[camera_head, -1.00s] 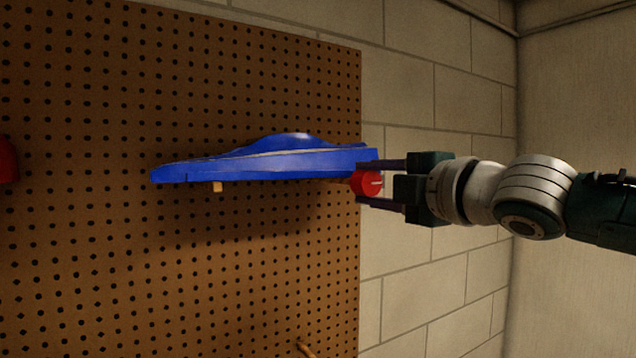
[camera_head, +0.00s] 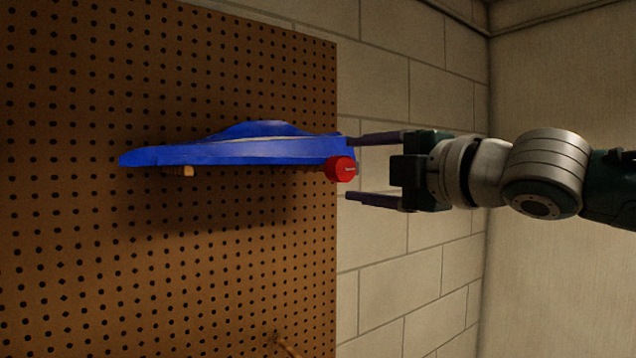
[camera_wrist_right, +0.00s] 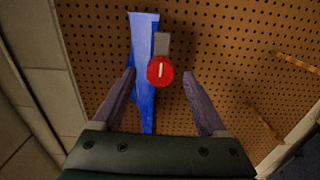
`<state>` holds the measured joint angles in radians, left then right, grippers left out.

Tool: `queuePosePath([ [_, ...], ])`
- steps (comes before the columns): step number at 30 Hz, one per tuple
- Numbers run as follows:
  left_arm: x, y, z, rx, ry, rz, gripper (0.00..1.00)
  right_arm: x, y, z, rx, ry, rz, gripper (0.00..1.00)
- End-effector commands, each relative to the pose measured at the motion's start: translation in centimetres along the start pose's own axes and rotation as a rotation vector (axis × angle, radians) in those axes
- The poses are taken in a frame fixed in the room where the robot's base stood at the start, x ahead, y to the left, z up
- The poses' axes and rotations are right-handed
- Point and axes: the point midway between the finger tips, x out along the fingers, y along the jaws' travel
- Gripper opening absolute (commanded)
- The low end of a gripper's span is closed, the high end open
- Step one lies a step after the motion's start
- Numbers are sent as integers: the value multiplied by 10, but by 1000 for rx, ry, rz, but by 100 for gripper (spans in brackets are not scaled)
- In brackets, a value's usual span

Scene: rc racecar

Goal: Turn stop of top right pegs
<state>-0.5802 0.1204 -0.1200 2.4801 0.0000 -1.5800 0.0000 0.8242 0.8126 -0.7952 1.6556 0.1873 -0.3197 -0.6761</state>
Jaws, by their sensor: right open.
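A red round stop (camera_head: 340,169) sits at the right end of the blue car body (camera_head: 240,150), which rests on pegs on the pegboard. A short wooden peg (camera_head: 181,171) shows under the body's left part. My right gripper (camera_head: 350,167) is open, one finger above and one below the stop, with the stop near the fingertips. In the right wrist view the red stop (camera_wrist_right: 160,71), with a pale line on its face, lies between and just beyond the open fingertips (camera_wrist_right: 160,75), with gaps on both sides. My left gripper is not in view.
The brown pegboard (camera_head: 80,260) fills the left, its right edge near the stop. A block wall (camera_head: 400,290) lies behind. Another wooden peg (camera_head: 287,346) sticks out low on the board; pegs (camera_wrist_right: 297,64) also show at right in the wrist view. Space below the body is clear.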

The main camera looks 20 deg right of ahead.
Motion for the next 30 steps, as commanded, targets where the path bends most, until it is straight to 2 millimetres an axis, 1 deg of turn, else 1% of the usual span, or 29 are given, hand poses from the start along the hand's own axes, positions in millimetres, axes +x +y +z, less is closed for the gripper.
queuePosePath([
  [1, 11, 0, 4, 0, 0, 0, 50, -9, -6, 1, -4, 1, 1, 75],
  [4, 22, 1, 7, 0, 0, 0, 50, -26, -6, 1, -4, -1, 0, 75],
  [9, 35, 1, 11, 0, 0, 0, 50, -50, -5, 1, -4, -1, 0, 75],
  [12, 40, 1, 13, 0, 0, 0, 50, -59, -4, 1, -2, -2, -1, 75],
  [18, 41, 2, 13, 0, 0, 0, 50, -65, -1, 0, 0, 0, -1, 75],
  [30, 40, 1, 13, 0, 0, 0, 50, -65, 0, 0, 1, 0, -1, 75],
])
